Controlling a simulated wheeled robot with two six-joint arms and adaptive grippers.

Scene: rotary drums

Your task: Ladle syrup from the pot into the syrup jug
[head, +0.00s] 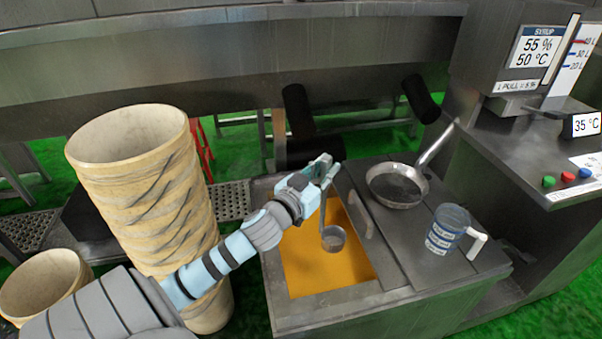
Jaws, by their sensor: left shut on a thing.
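The pot (300,316) is a square metal basin with orange-yellow syrup (315,265) in its open left part. My left gripper (326,172) is shut on the upper end of the ladle handle, above the far edge of the pot opening. The ladle (333,238) hangs down from it, its grey cup over the syrup; I cannot tell whether the cup touches the surface or what it holds. The syrup jug (447,229), blue and white with a white handle, stands upright on the metal top to the right. My right gripper is not in view.
A steel pan (397,186) with a long handle lies on the metal top behind the jug. A control machine (540,110) with displays and coloured buttons stands at right. Tall stacked beige tubs (140,190) and another tub (45,287) stand at left, close to my left arm.

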